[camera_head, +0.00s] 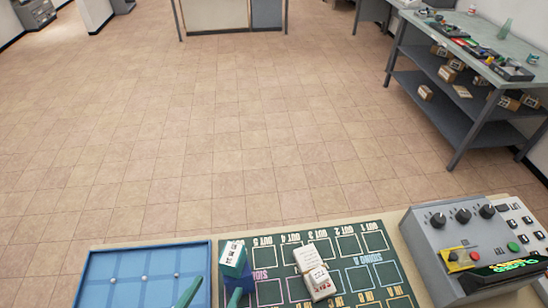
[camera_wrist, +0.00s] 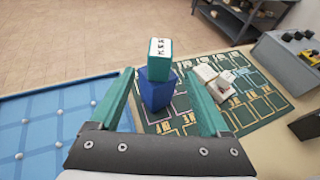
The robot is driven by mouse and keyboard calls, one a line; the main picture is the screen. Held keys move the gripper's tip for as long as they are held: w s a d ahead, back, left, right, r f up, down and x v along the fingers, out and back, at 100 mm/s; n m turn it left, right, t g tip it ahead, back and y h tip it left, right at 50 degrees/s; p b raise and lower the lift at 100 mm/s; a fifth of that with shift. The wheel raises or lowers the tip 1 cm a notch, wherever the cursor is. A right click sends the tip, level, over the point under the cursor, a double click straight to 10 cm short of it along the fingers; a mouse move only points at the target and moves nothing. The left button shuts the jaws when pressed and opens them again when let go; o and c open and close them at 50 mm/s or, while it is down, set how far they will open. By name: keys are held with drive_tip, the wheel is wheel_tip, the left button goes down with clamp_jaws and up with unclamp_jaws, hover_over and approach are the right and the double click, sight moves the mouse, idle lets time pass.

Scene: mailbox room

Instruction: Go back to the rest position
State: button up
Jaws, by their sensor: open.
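My gripper (camera_head: 216,287) (camera_wrist: 158,76) is open, with its two teal fingers spread apart. In the wrist view, a teal box with a white label (camera_wrist: 160,58) stands on a blue block (camera_wrist: 157,92); both appear between and beyond the fingertips. The head view also shows the labelled box (camera_head: 233,256) at the left edge of the green mat (camera_head: 333,240). I see nothing held in the fingers. The lower part of the gripper is cut off in the head view.
White labelled boxes (camera_head: 313,270) lie on the mat. A blue tray (camera_head: 100,255) with small pale balls is at left. A grey control box (camera_head: 440,255) with knobs is at right. A shelved workbench (camera_head: 460,110) stands beyond; the floor between is clear.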

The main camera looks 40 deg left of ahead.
drive_tip(key=w+d+r+m+t+h, duration=0.25)
drive_tip(key=w+d+m+h, duration=0.35)
drive_tip(key=w+m+h, duration=0.5)
drive_tip(key=w+d+r+m+g+h, duration=0.1)
drive_tip(key=d+m+g+h, duration=0.1)
drive_tip(key=d+m+g, duration=0.35)
drive_tip(key=w+d+r+m+g+h, duration=0.1)
drive_tip(key=d+r+m+g+h, duration=0.15)
drive_tip(key=d+m, duration=0.6)
drive_tip(key=s+d+m+g+y, duration=0.7)
drive_tip(key=m+y, duration=0.5)
drive_tip(key=m, duration=0.8)
drive_tip(key=shift+s+d+g, duration=0.3)
drive_tip(key=shift+d+g, duration=0.15)
drive_tip(key=shift+d, duration=0.25)
